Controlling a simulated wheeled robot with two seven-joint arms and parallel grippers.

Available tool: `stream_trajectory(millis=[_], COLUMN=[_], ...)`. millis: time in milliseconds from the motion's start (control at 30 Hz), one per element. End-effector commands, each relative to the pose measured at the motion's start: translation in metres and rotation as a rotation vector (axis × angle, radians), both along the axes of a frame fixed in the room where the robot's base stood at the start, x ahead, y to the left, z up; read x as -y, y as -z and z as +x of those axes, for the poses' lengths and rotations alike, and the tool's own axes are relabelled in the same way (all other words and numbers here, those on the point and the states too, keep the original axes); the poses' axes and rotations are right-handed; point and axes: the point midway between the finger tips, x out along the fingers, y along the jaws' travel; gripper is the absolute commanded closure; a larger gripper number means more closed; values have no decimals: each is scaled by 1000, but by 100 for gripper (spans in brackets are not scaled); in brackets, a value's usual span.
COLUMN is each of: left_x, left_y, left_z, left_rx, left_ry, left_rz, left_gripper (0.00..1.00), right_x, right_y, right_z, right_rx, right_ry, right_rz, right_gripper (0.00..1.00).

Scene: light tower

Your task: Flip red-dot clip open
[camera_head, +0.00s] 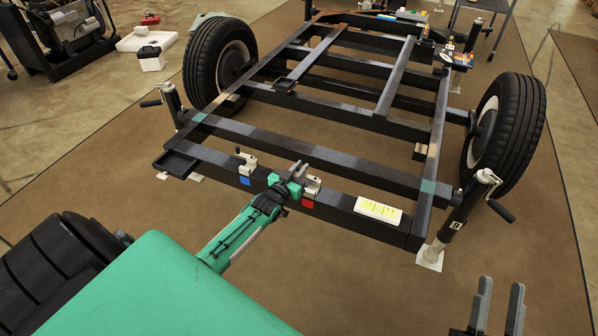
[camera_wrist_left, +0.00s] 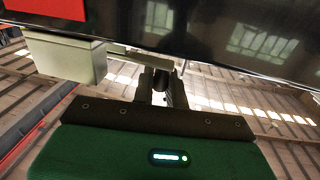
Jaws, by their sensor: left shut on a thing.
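The red-dot clip (camera_head: 312,186) is a pale block on the dark front beam of the frame, above a red square (camera_head: 307,204). In the left wrist view the clip (camera_wrist_left: 68,58) is a pale box near the red square (camera_wrist_left: 55,8), and a thin bar (camera_wrist_left: 128,53) runs from it towards the fingers. My left gripper (camera_head: 299,168) is at the clip, slightly left of its block, and its fingers (camera_wrist_left: 160,85) are shut on the clip's bar. The exact grip is partly hidden. My right gripper (camera_head: 501,287) is open and empty at the lower right, away from the frame.
A second pale clip (camera_head: 247,161) sits left of my left gripper, above a blue square (camera_head: 245,181). A yellow-and-white label (camera_head: 378,210) lies on the beam at right. Jack stands with cranks (camera_head: 468,208) and wheels (camera_head: 507,130) flank the frame.

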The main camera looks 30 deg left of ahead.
Motion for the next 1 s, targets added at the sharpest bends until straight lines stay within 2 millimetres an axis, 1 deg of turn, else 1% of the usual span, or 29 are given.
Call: stream_trajectory(millis=[200, 500, 533, 600, 633, 900, 1000], left_x=[0, -1, -1, -1, -1, -1, -1], left_y=[-1, -1, -1, -1, -1, 0, 1], left_z=[2, 2, 2, 2, 2, 1, -3], left_rx=[1, 0, 0, 0, 0, -2, -4], left_ry=[42, 43, 43, 43, 43, 42, 42], left_rz=[0, -1, -1, -1, -1, -1, -1], left_gripper=[100, 100, 84, 70, 67, 67, 67], right_x=[4, 4, 4, 4, 4, 4, 4], right_y=[-12, -12, -12, -12, -12, -12, -12], right_z=[-3, -3, -3, -3, -3, -3, -3], right_rx=[70, 73, 73, 73, 73, 73, 64], right_ry=[10, 10, 10, 10, 10, 10, 9], right_rz=[16, 17, 17, 17, 17, 17, 15], right_gripper=[64, 64, 64, 64, 64, 64, 64])
